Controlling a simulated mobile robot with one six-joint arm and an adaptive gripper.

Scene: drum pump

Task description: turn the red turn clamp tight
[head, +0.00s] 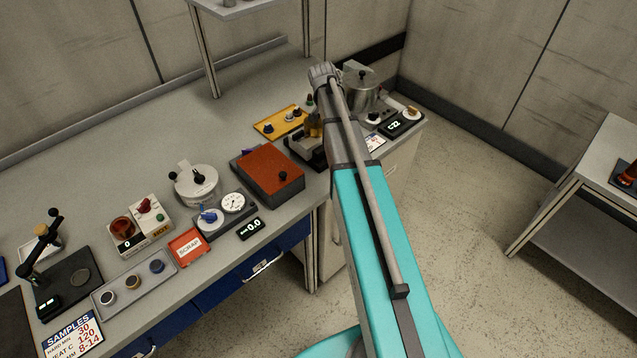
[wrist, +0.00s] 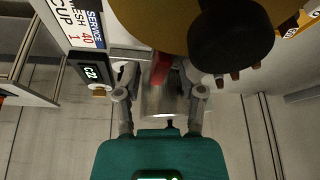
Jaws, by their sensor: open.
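A red part, which looks like the red turn clamp (wrist: 160,74), shows in the wrist view between the two fingers of my gripper (wrist: 162,82). The fingers are spread, with a gap on each side of it, so my gripper is open. A shiny metal cylinder (wrist: 162,103) shows just below the red part in the picture. A large dull-yellow round body with a black knob (wrist: 232,38) covers the top of the wrist view and hides the clamp's upper end. In the head view my arm hides the clamp and my fingers.
In the head view a steel pot (head: 366,92) and a black display (head: 402,123) stand at the bench's right end. A yellow plate with knobs (head: 281,122) and a rust-red box (head: 268,168) lie left of my arm. Open floor (head: 470,165) is to the right.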

